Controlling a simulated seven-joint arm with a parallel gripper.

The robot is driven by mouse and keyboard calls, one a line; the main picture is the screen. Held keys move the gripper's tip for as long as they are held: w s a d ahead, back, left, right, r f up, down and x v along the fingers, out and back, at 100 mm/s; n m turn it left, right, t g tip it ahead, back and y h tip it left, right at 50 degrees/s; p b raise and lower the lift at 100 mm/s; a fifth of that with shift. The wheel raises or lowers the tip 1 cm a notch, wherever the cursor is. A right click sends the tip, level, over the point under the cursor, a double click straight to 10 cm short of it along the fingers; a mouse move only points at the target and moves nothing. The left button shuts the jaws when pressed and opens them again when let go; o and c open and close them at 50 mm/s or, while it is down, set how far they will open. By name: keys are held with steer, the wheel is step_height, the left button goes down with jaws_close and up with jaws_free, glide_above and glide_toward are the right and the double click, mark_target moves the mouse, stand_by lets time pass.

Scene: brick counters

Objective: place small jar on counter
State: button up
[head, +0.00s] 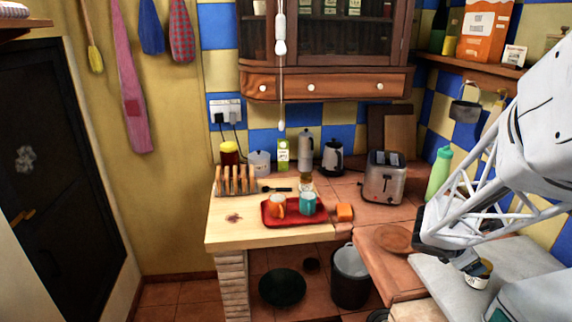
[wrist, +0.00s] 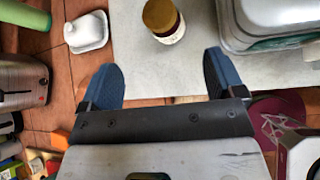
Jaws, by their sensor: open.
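A small jar (wrist: 165,20) with a golden-brown top and a pale label stands on the light grey slab (wrist: 140,75) in the wrist view. It sits ahead of my gripper (wrist: 160,68), roughly centred between the two blue fingertips and a little beyond them. My gripper is open and nothing is between its fingers. In the head view the jar (head: 479,277) shows on the grey slab at the lower right, partly hidden by my gripper (head: 470,266). The brick-and-wood counter (head: 235,222) stretches to the left.
A white lidded dish (wrist: 87,30) stands left of the jar, and a large grey container (wrist: 262,20) stands to its right. In the head view, a red tray (head: 290,220) with mugs, a toaster (head: 382,180) and a toast rack occupy the counter. Bare wood shows at its front left.

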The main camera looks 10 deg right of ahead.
mark_target(484, 263)
steer(key=d+f+n, duration=0.1)
steer(key=d, duration=0.1)
steer(key=d+f+n, duration=0.2)
steer(key=shift+w, duration=0.4)
steer(key=shift+x, duration=1.2)
steer(key=shift+d, duration=0.15)
steer(key=shift+x, duration=2.5)
steer(key=shift+d+r, duration=0.1)
steer(key=c, duration=1.3)
steer(key=shift+r, duration=0.25)
jaws_close()
steer(key=shift+r, duration=4.8)
